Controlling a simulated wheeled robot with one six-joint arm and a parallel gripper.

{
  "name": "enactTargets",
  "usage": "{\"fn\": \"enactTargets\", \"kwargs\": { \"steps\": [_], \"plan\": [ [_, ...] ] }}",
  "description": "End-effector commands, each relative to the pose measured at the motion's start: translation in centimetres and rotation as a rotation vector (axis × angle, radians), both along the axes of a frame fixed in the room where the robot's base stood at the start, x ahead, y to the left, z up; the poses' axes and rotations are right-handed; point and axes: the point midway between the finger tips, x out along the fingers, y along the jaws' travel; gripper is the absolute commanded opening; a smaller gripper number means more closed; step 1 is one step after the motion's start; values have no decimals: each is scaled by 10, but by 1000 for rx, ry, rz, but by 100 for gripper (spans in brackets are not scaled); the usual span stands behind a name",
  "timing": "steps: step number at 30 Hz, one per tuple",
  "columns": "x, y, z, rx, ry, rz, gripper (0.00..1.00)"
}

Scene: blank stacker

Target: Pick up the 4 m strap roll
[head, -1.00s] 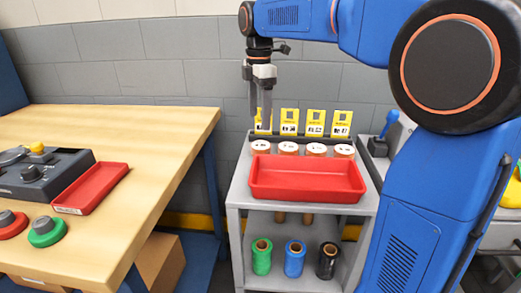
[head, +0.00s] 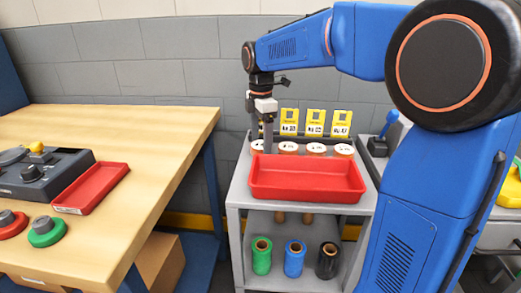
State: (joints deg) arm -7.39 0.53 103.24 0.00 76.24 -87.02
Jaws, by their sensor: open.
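Several white-topped strap rolls with orange-brown sides stand in a row on the grey cart's top shelf, behind the red tray. The leftmost roll (head: 257,147) is under my gripper (head: 268,146). The other rolls (head: 288,148), (head: 316,149) and (head: 344,150) stand to its right. Their labels are too small to read, so I cannot tell which is the 4 m one. My gripper is open and points down, its fingers at the leftmost roll, between it and the second roll in the picture. Whether the fingers touch or straddle it, I cannot tell.
A red tray (head: 307,190) sits in front of the rolls. Yellow cards (head: 289,121) stand behind them. Green (head: 261,257), blue (head: 294,259) and black (head: 327,261) rolls stand on the lower shelf. A wooden bench (head: 150,135) with a control box (head: 45,175) is at left.

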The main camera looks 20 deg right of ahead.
Motion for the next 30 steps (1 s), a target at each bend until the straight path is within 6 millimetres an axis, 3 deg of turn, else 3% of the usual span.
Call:
{"fn": "enactTargets", "kwargs": {
  "steps": [4, 9, 10, 20, 30],
  "plan": [
    [0, 0, 0, 0, 0, 0, 71],
    [0, 0, 0, 0, 0, 0, 30],
    [0, 0, 0, 0, 0, 0, 28],
    [1, 0, 5, 0, -2, 0, 27],
    [1, 0, 60, 0, -4, 0, 27]
  ]
}}
